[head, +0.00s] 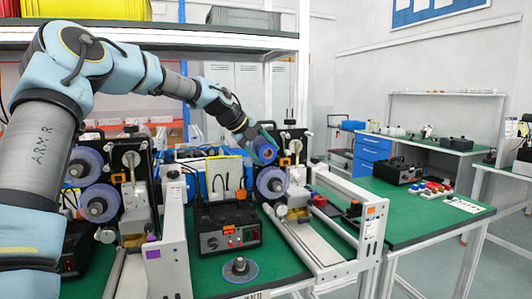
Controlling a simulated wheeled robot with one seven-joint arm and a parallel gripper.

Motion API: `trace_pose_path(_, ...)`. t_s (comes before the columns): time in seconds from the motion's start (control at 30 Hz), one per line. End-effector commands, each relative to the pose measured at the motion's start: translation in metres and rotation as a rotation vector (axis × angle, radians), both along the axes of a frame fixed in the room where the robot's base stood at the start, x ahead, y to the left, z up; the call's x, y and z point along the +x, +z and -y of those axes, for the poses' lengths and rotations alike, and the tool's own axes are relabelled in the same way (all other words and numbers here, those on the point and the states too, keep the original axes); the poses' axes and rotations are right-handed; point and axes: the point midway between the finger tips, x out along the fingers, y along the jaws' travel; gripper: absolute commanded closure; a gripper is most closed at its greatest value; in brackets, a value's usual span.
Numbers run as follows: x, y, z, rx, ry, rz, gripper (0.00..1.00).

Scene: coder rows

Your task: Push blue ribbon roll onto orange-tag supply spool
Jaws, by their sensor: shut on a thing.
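The blue ribbon roll (264,153) is at the upper left of the right-hand coder, its dark core facing out. My gripper (262,140) reaches down from the upper left and is shut on the roll at its upper edge. An orange tag (285,162) shows on the coder just right of the roll. The supply spool beside this tag is hidden, and I cannot tell whether the roll touches it or sits around it.
The left coder carries two rolls (97,203). A black control box (229,228) and a loose reel (240,269) are on the green bench.

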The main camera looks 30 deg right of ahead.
Motion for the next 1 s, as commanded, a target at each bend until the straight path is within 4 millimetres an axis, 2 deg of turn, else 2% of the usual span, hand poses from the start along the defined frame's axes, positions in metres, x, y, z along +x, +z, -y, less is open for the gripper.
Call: trace_pose_path(1.0, 0.020, 0.000, 0.002, 0.000, 0.001, -0.001, 0.84)
